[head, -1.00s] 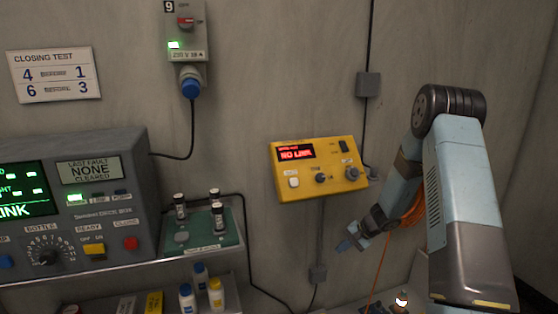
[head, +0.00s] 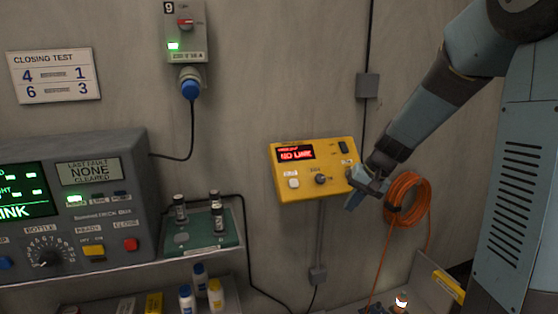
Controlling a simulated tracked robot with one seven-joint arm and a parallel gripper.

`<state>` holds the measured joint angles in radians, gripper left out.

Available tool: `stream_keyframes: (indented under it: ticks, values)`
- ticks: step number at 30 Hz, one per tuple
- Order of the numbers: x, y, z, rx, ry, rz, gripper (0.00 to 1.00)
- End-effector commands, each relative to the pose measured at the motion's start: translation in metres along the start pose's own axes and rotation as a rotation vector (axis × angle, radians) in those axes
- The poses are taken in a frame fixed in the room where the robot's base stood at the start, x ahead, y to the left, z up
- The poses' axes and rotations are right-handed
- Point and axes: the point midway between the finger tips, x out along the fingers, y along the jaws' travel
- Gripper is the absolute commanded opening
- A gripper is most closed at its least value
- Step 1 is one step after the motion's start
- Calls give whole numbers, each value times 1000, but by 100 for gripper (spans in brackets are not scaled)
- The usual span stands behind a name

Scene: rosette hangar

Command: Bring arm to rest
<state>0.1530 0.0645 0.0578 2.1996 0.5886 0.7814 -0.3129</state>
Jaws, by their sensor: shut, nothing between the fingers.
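My arm reaches in from the upper right. My gripper (head: 356,200) is shut and empty, its fingertips pointing down and left. In the picture it overlaps the lower right corner of the yellow control box (head: 312,189) on the wall. I cannot tell whether it touches the box. The box's red display reads "NO LINK", with a white button, a knob and a dark switch below and beside it.
A coiled orange cable (head: 411,187) hangs on the wall just right of my gripper. A grey console (head: 110,230) and a green rack (head: 178,243) with small bottles stand at left. A low tray (head: 425,286) is at lower right.

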Motion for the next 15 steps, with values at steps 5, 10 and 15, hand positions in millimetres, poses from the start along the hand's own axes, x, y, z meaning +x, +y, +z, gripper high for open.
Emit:
stream_keyframes:
  ticks: [5,10,15]
  values:
    - [-40,-10,34,-64,37,52,0]
    - [-72,-14,68,-116,74,105,0]
    - [-101,-13,102,-163,116,158,0]
